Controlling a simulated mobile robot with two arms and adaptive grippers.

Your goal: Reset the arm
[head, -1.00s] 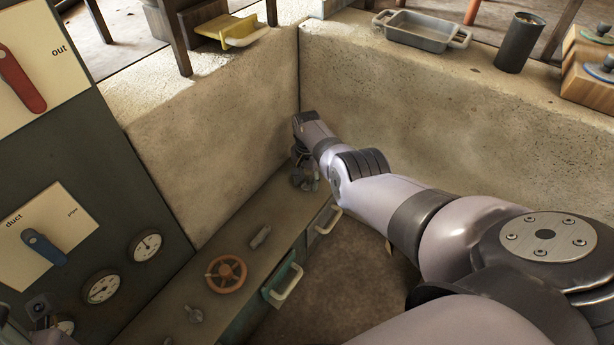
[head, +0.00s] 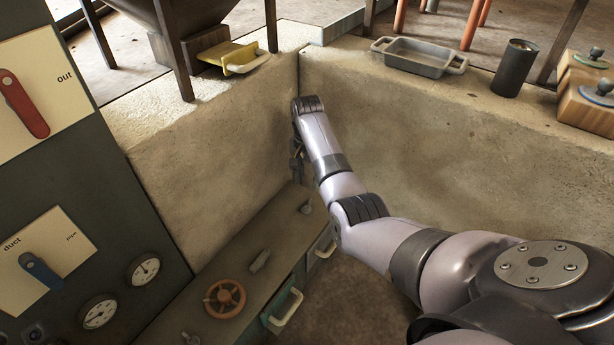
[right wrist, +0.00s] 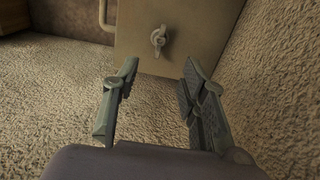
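My right arm (head: 345,192) reaches from the lower right toward the wall corner. Its gripper (head: 297,160) is mostly hidden behind the wrist in the head view, close to the left wall and above the far end of the bench. In the right wrist view my right gripper (right wrist: 155,105) has its two fingers spread apart with nothing between them. A small metal lever (right wrist: 158,38) on the bench top lies beyond the fingertips, apart from them; it also shows in the head view (head: 306,207). My left gripper does not show.
The bench (head: 190,318) holds an orange handwheel (head: 225,299) and other small levers. A panel with a red handle (head: 24,104), a blue handle (head: 40,271) and gauges stands left. A grey tray (head: 418,57), a dark cup (head: 513,68) and a yellow tray (head: 236,56) sit on the ledges.

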